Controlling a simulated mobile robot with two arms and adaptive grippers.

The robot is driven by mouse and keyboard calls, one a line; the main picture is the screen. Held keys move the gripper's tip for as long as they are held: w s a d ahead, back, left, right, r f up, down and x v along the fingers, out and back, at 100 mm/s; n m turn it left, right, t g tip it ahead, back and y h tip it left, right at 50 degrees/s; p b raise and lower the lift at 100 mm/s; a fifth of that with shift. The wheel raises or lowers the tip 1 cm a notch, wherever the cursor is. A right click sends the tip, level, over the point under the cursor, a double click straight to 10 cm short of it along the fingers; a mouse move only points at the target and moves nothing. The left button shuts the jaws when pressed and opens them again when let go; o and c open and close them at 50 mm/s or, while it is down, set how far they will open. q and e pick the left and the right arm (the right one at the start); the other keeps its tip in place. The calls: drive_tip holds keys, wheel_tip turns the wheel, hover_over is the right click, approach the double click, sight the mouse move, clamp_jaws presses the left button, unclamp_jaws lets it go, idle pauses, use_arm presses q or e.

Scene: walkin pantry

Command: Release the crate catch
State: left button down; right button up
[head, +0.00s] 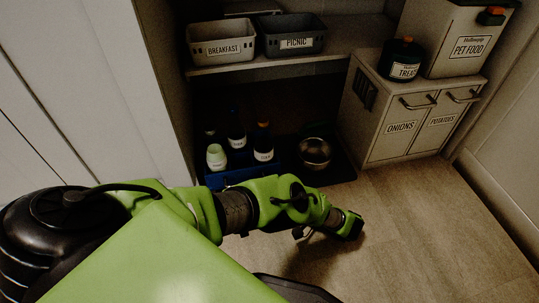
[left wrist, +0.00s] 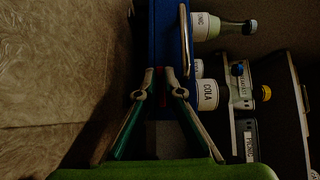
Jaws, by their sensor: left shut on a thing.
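The blue crate (head: 224,177) stands on the floor under the shelf, holding several bottles; its front is partly behind my left arm. In the left wrist view, the crate's blue wall (left wrist: 164,35) runs up the middle, with a pale bar (left wrist: 185,45) along it. My left gripper (left wrist: 160,76) is at the near end of this wall, its fingers close together. A small dark red part, apparently the catch (left wrist: 163,96), shows between the fingers; its exact position is too dark to tell. In the head view my arm hides the contact. My right gripper is not in view.
A metal bowl (head: 315,150) sits right of the bottles. The breakfast bin (head: 222,40) and picnic bin (head: 292,35) stand on the shelf above. An onions and potatoes cabinet (head: 385,149) is at the right. The floor (head: 430,225) in front is clear.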

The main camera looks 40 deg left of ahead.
use_arm(q)
drive_tip(key=shift+y, duration=0.3)
idle(0.5)
drive_tip(key=c, duration=2.2)
unclamp_jaws()
drive_tip(key=shift+o, duration=0.2)
drive_tip(key=shift+r, duration=0.1)
drive_tip(key=shift+s, duration=0.1)
